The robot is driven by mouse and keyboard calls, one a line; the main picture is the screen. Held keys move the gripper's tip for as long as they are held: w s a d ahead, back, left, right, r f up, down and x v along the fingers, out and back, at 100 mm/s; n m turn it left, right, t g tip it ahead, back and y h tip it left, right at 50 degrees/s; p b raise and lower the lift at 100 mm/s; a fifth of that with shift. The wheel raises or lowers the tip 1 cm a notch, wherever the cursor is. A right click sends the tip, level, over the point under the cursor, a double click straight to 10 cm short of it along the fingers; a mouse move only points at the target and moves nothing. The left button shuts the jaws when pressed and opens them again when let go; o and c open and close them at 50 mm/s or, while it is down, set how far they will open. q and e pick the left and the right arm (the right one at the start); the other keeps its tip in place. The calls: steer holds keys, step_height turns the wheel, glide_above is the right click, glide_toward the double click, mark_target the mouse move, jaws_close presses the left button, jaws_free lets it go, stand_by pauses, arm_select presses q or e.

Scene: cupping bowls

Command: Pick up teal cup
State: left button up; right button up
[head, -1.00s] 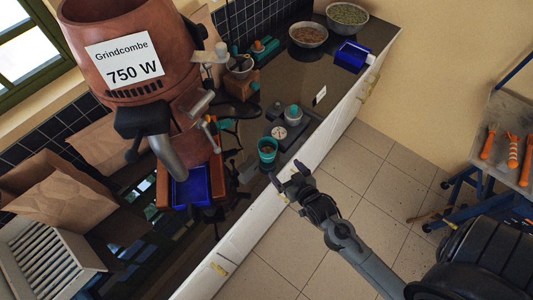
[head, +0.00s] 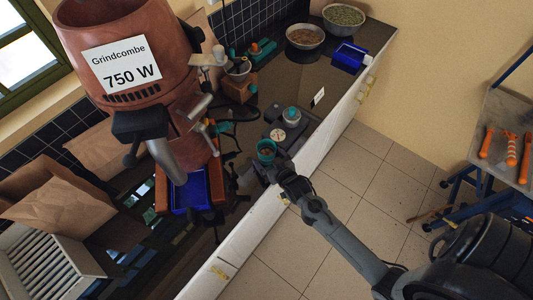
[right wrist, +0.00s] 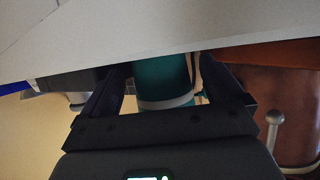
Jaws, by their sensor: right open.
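The teal cup (head: 266,146) stands on the dark counter near its front edge, with brown contents showing in its mouth. My right gripper (head: 264,166) is low at the cup's near side. In the right wrist view the teal cup (right wrist: 163,78), with a pale band, shows between the two dark fingers of my right gripper (right wrist: 164,68). The fingers are open, one on each side of it. I cannot tell whether either finger touches the cup. My left gripper is not in view.
A scale (head: 278,134) and a small pot with a teal top (head: 291,115) stand just behind the cup. Bowls (head: 305,37) and a blue bin (head: 349,57) are at the far end.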

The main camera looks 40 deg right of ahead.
steer(key=shift+f, duration=0.1)
steer(key=c, duration=1)
steer(key=shift+c, duration=0.2)
